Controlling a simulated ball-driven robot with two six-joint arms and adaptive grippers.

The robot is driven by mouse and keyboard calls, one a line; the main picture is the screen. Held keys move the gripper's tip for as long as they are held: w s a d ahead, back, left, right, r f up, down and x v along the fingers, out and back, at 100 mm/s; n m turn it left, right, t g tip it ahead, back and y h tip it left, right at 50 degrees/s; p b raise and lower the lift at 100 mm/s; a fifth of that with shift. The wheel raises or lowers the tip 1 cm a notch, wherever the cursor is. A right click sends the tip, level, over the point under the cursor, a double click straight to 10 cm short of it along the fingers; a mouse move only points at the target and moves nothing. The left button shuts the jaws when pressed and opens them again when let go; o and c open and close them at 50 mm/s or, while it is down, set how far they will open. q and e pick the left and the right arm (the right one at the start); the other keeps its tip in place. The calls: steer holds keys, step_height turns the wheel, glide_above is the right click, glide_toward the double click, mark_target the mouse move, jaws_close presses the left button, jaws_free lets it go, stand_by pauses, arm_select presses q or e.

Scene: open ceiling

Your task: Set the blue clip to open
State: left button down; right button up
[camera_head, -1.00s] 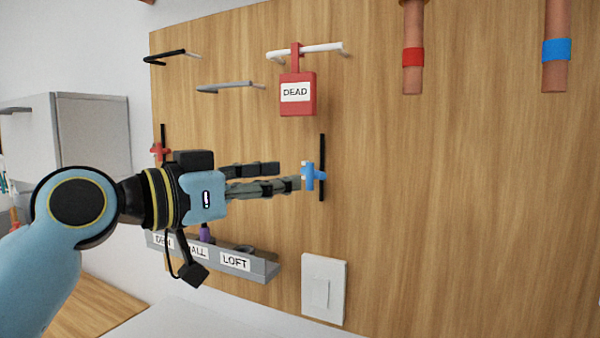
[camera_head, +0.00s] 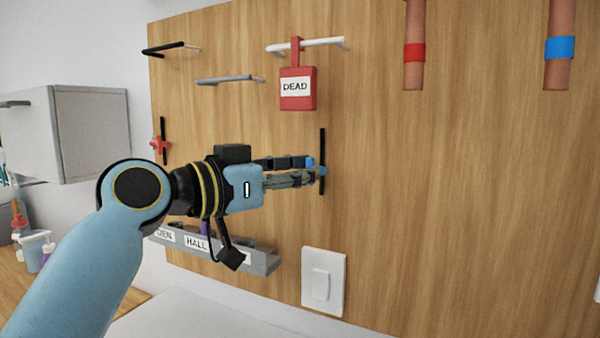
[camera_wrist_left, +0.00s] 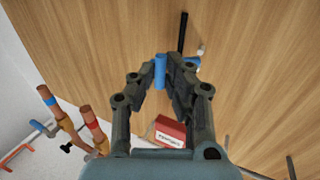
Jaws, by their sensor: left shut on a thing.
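The blue clip (camera_head: 323,172) is on a vertical black rail (camera_head: 322,145) on the wooden panel. It is mostly hidden behind my fingers in the head view, in the lower half of the rail. My left gripper (camera_head: 312,170) reaches it from the left and is shut on it. In the left wrist view the blue clip (camera_wrist_left: 160,72) shows between the fingertips of the left gripper (camera_wrist_left: 165,78), with the black rail (camera_wrist_left: 182,32) beyond. No marking for open shows beside the rail. My right gripper is not in view.
A red tag reading DEAD (camera_head: 298,90) hangs from a white bar above the clip. A white switch (camera_head: 322,282) is below, and a grey labelled tray (camera_head: 262,263) is at lower left. A red clip (camera_head: 160,145) sits on another rail. Two banded pipes (camera_head: 414,70) are at upper right.

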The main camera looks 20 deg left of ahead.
arm_select(q)
steer(key=shift+w+a+m+g+h+b, duration=0.15)
steer(key=shift+a+m+g+h+b, duration=0.6)
steer(key=shift+m+g+h+b, duration=1.3)
steer(key=shift+w+a+m+g+h+b, duration=0.2)
steer(key=shift+a+m+g+b, duration=0.75)
steer(key=shift+b, duration=2.15)
steer(key=shift+w+a+m+g+h+b, duration=0.1)
steer(key=shift+a+m+g+h+b, duration=0.75)
steer(key=shift+g+b, duration=1.4)
steer(key=shift+d+h+b, duration=0.3)
steer(key=shift+h+b, duration=0.05)
steer(key=shift+h, duration=0.05)
steer(key=c, duration=1.4)
jaws_free()
steer(key=shift+o, duration=0.2)
